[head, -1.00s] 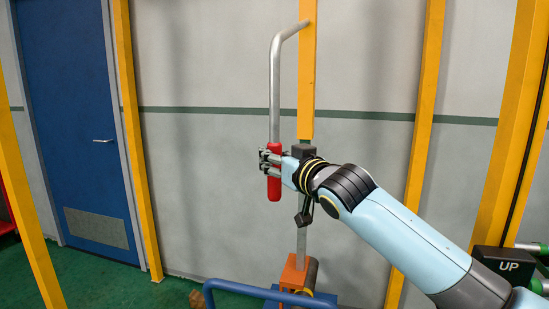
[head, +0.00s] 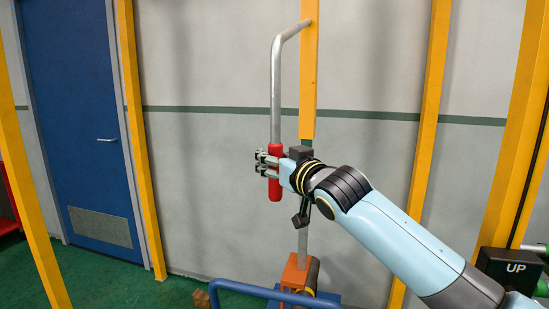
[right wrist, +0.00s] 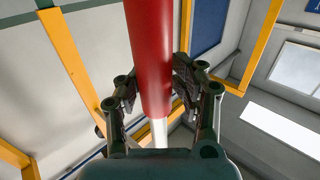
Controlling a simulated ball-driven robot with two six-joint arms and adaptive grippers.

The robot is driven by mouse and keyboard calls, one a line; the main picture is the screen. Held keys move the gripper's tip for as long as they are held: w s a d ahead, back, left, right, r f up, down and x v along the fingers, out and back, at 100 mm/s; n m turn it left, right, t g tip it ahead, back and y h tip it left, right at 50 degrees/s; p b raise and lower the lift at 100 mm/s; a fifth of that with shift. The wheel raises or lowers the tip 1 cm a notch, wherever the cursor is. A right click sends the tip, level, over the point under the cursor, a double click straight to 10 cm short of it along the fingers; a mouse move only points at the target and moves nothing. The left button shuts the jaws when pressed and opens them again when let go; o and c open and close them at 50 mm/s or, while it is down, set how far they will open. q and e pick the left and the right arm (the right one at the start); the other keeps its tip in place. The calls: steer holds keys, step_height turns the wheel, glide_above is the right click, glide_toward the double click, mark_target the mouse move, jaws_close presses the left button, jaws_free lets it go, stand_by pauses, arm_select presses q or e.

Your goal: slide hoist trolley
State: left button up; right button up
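A grey bent pipe handle (head: 275,85) hangs down from a yellow upright bar (head: 308,75) and ends in a red grip (head: 275,190). My right gripper (head: 268,163) is at the upper part of the red grip, with its fingers on either side of it. In the right wrist view, the red grip (right wrist: 150,60) runs between the two fingers of my right gripper (right wrist: 152,88), which appear closed around it. The trolley that the bar belongs to is above the head view and out of sight. My left gripper is not in view.
An orange and blue stand (head: 297,275) and a blue rail (head: 265,292) are below the grip. A black box marked UP (head: 508,266) is at the lower right. Yellow posts (head: 425,130) stand along the grey wall. A blue door (head: 85,120) is at the left.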

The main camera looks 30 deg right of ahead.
steer(key=o, duration=0.4)
steer(key=shift+s+a+r, duration=0.1)
steer(key=shift+a+r, duration=0.05)
steer(key=shift+c, duration=0.2)
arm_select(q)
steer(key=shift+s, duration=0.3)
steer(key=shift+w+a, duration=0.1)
arm_select(e)
steer(key=shift+d, duration=0.2)
steer(key=s+a, duration=0.1)
steer(key=s, duration=1)
steer(key=shift+s, duration=0.35)
